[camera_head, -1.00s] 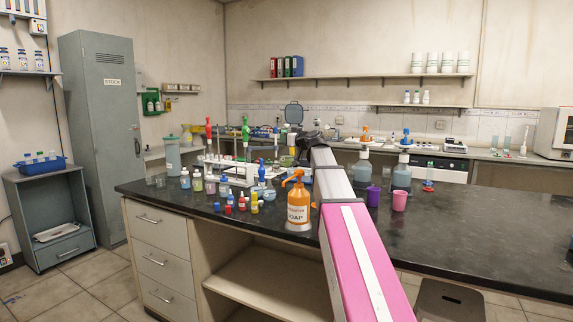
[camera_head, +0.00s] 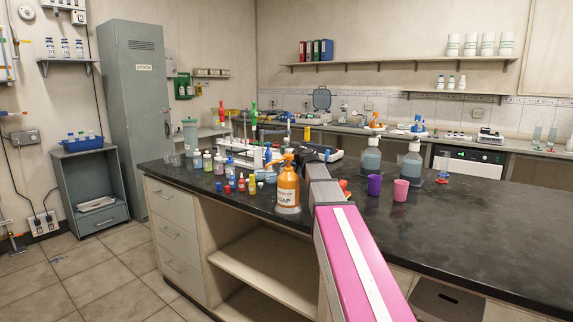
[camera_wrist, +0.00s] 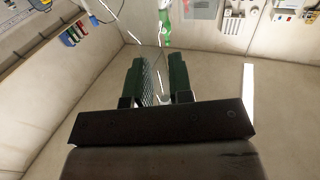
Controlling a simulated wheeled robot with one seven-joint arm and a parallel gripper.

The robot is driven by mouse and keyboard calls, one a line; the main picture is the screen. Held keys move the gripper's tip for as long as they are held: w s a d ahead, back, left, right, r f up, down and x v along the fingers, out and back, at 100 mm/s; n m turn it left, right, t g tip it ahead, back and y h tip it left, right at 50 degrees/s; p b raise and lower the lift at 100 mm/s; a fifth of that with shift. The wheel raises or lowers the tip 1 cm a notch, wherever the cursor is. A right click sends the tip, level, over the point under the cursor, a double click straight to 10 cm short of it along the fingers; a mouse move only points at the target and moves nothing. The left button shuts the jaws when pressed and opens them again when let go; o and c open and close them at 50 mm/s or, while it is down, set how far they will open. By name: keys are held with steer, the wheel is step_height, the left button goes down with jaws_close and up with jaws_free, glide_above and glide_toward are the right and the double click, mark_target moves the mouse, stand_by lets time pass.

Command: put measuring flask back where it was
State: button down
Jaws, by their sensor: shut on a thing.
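My gripper shows in the wrist view (camera_wrist: 157,60), with two dark green fingers standing a small gap apart. A thin clear glass thing (camera_wrist: 160,86) shows faintly between them; it appears to be the measuring flask, though its full outline is hard to make out. In the head view my arm reaches forward over the black bench (camera_head: 480,222), and its dark end is near the middle of the picture. The flask cannot be made out there, hidden or too small behind the arm.
An orange soap bottle (camera_head: 288,188) stands just left of my arm. Several small bottles and burette stands crowd the bench further left. Purple (camera_head: 375,184) and pink (camera_head: 400,190) cups and two grey-blue bottles stand right of the arm.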

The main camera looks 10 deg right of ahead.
steer(key=shift+f, duration=2.2)
steer(key=c, duration=1)
jaws_free()
steer(key=shift+r, duration=0.2)
steer(key=v, duration=1.2)
steer(key=shift+d+f, duration=0.1)
